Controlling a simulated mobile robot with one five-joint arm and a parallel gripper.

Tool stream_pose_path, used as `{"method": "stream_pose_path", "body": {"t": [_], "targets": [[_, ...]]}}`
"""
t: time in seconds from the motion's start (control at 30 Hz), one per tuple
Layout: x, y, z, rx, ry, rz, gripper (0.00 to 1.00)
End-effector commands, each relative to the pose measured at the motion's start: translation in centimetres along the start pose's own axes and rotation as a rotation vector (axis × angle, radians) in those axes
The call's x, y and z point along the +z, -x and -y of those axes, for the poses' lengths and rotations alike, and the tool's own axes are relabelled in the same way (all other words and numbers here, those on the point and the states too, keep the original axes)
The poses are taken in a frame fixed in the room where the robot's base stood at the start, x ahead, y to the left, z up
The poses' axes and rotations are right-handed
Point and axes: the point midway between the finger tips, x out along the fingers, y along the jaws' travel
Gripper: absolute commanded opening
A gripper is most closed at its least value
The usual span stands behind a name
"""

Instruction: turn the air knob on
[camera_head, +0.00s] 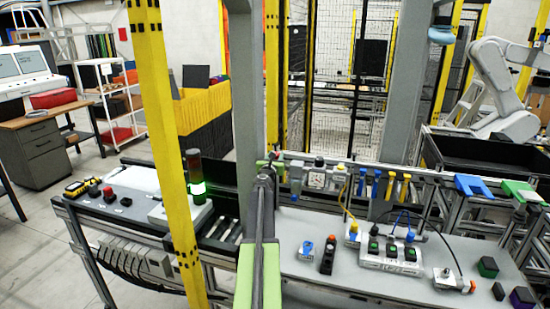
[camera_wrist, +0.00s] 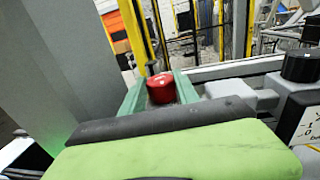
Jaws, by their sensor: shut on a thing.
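The air knob is a red round knob (camera_wrist: 161,88) with a small white mark on top. In the wrist view it sits between the two green fingers of my gripper (camera_wrist: 160,92), which is shut on it. In the head view my gripper (camera_head: 268,167) is at the left end of the rail of air fittings, and the knob is hidden or too small to make out there. A white fitting (camera_wrist: 228,89) stands just right of the knob in the wrist view.
A black knob (camera_wrist: 300,65) stands at the right, above a white dial face. The head view shows the square pressure gauge (camera_head: 317,180) on the rail. A yellow post (camera_head: 165,150) and a signal lamp (camera_head: 196,178) stand left of my arm. The grey bench (camera_head: 300,270) holds several switches and blocks.

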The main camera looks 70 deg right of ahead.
Motion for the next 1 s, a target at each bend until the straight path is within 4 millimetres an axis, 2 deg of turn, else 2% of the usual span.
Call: {"method": "stream_pose_path", "body": {"t": [0.5, 1.0], "targets": [[-0.03, -0.14, 0.74, 0.33, 0.0, 0.0, 0.0], [-0.04, -0.12, 0.77, 0.43, 0.0, 0.0, 0.0]]}}
